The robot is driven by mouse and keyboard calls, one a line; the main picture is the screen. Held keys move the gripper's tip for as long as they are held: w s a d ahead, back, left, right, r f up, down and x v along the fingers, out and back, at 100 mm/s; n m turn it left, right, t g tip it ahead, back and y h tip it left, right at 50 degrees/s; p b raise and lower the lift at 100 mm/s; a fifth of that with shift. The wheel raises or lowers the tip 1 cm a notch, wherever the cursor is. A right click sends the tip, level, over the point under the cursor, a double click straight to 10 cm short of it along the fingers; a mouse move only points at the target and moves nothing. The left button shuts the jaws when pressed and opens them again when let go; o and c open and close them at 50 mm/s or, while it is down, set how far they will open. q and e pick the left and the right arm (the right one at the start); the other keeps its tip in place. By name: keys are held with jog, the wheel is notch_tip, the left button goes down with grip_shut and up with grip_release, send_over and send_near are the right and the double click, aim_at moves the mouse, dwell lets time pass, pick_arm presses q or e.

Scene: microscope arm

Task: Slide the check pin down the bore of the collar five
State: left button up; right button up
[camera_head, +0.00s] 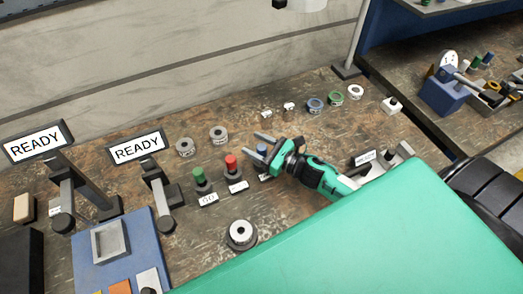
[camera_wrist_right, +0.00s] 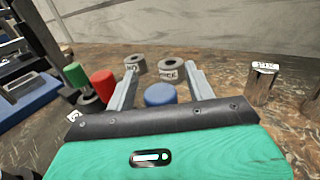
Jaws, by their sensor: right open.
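A blue-topped pin (camera_head: 262,151) stands on the bench beside a green-topped pin (camera_head: 198,174) and a red-topped pin (camera_head: 231,162); its label is mostly hidden, so I cannot confirm that it is the check pin. My right gripper (camera_head: 257,147) is open at the blue pin. In the right wrist view the blue top (camera_wrist_right: 160,95) shows between the open fingers (camera_wrist_right: 162,70), with no clear contact. Two grey collars, one left (camera_head: 184,147) and one right (camera_head: 218,134), lie behind the pins; their labels are too small to read surely. My left gripper is not in view.
A white-topped ring (camera_head: 241,235) sits in a dark round holder at the front. Blue (camera_head: 315,105), green (camera_head: 335,98) and white (camera_head: 355,91) rings stand at the back right. Two READY displays (camera_head: 136,148) and a blue base (camera_head: 118,250) occupy the left.

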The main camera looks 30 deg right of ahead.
jog(key=shift+w, duration=0.1)
grip_shut()
jog(key=shift+r, duration=0.1)
